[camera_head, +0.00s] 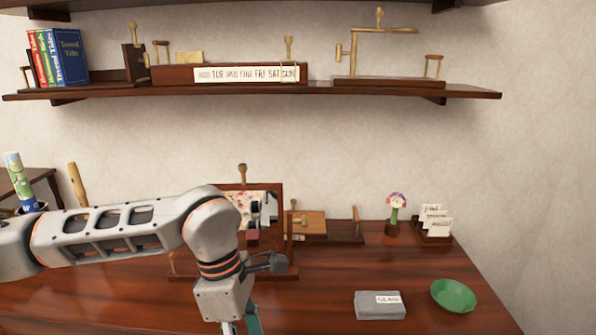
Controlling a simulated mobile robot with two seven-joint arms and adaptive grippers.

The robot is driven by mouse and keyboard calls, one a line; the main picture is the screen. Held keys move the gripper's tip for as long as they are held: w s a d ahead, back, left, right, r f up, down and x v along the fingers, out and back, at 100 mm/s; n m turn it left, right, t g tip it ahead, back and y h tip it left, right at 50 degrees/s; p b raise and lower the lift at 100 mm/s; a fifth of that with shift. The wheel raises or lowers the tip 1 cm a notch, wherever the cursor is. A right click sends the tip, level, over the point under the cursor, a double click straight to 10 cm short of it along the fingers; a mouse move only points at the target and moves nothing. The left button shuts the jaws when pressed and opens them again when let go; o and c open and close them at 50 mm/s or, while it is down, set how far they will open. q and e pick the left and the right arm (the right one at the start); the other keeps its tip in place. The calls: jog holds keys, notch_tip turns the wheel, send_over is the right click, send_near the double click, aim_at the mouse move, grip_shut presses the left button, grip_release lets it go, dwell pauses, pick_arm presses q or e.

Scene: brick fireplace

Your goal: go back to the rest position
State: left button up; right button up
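My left arm reaches in from the left across the desk and bends down at its wrist. My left gripper (246,323) is at the bottom edge of the head view, left of the middle. It points down over the front of the desk and is cut off by the frame. A teal piece shows beside it, but I cannot tell whether the fingers are open or shut or hold anything. My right gripper is not in view.
A wall shelf (250,91) runs above. The desk's right front is mostly clear.

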pick_arm(q)
jog(key=s+d+r+n+g+h, duration=0.2)
jog(key=s+d+g+h, duration=0.45)
jog(key=s+d, duration=0.65)
jog(key=d+r+n+h, duration=0.4)
jog(key=d+r+h, duration=0.3)
jog(key=h, duration=0.1)
jog(key=w+a+r+n+t+h, duration=0.1)
jog(key=w+a+n+t+h, duration=0.2)
jog(key=w+n+t, duration=0.6)
jog(key=w+a+n+t+h, duration=0.2)
jog(key=w+n+t, duration=0.2)
jog(key=n+t, duration=0.55)
jog(key=w+a+f+n+t+y+p, duration=0.1)
jog(key=w+a+f+n+t+y, duration=0.45)
jog(key=a+f+n+y, duration=0.55)
jog(key=s+a+f+n+g+y, duration=0.1)
jog(key=s+a+f+n+y, duration=0.1)
jog(key=s+a+f+n, duration=0.3)
jog(key=s+a+f+n+g+y, duration=0.2)
jog(key=s+a+f+n, duration=0.3)
jog(key=f, duration=0.9)
jog(key=s+a+f+n+g+y, duration=0.2)
jog(key=s+a+f+n+y, duration=0.2)
jog(key=f, duration=0.6)
jog(key=shift+s+a+n, duration=0.55)
jog(key=shift+s+a, duration=0.3)
jog(key=shift+s, duration=0.05)
